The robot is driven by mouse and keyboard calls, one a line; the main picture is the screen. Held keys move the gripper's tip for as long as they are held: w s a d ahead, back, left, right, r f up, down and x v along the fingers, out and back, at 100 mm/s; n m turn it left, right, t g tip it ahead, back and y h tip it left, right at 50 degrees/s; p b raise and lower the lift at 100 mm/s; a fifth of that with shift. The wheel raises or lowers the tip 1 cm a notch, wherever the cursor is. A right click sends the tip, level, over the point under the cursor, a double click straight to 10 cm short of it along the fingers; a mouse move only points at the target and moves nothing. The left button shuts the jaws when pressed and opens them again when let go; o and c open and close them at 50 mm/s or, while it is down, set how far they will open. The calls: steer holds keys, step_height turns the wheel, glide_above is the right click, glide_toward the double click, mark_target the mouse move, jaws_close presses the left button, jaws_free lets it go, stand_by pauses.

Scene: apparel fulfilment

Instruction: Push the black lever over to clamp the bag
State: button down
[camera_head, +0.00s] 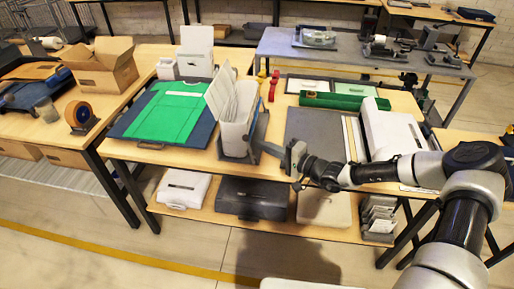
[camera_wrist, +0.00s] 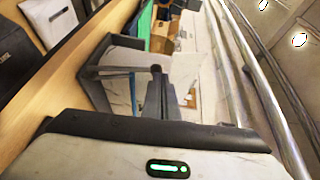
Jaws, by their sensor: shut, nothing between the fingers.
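The pale bag (camera_head: 236,107) stands upright with its top open in a grey holder (camera_head: 261,124) near the front edge of the workbench. My gripper (camera_head: 265,147) is shut and empty, reaching from the right to the holder's lower right side. In the wrist view, the dark fingertips (camera_wrist: 156,70) are together at the picture's middle. The holder's dark grey frame (camera_wrist: 97,52) is just beyond and to the left, with pale bag material (camera_wrist: 122,92) beside the fingers. The black lever cannot be told clearly from the dark frame and fingers. Contact between fingers and lever cannot be told.
A green folded garment (camera_head: 168,115) lies on a dark board left of the holder. A grey mat (camera_head: 315,132) and a white machine (camera_head: 392,132) are to the right. A lower shelf (camera_head: 290,228) holds white and black boxes. The floor in front is clear.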

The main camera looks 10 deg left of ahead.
steer(key=v, duration=1)
steer(key=shift+d+r, duration=0.2)
steer(key=shift+r, duration=0.1)
